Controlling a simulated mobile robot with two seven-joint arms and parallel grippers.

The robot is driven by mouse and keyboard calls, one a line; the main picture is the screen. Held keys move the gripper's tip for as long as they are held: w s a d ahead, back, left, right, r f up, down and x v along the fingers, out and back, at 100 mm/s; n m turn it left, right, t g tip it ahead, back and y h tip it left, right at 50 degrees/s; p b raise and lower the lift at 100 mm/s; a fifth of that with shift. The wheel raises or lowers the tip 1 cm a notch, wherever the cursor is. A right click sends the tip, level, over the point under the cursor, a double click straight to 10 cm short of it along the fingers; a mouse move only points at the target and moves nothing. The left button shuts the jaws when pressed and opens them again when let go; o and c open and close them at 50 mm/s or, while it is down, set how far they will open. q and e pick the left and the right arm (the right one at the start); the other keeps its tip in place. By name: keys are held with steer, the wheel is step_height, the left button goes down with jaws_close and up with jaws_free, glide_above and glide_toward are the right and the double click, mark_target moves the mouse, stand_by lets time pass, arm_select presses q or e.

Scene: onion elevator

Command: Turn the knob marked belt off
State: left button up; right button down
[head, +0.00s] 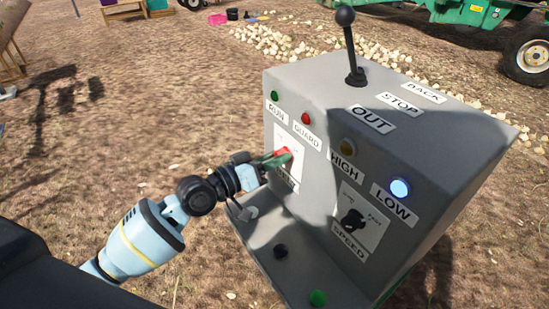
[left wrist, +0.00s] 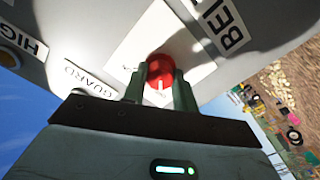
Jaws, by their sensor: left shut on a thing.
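The knob of the belt switch is red (head: 285,153) and sits on a white plate (left wrist: 125,55) on the front of the grey control box (head: 420,195). The word BELT shows beside it in the left wrist view. My left gripper (head: 272,160) reaches the plate from the left. In the left wrist view its two fingers lie on either side of the red knob (left wrist: 160,72) and are shut on it. A white pointer line shows on the knob. The gripper partly covers the plate's lettering in the head view. My right gripper is not in view.
A black SPEED knob (head: 353,220) is on the same face to the right. A black lever (head: 350,45) stands on top. A black button (head: 281,251) and a green button (head: 318,298) are low in front. Bare ground lies left of the box.

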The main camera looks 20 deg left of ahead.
arm_select(q)
steer(key=o, duration=1)
steer(key=b+v, duration=0.1)
steer(key=v, duration=0.6)
steer(key=shift+s+a, duration=0.25)
steer(key=shift+s, duration=0.1)
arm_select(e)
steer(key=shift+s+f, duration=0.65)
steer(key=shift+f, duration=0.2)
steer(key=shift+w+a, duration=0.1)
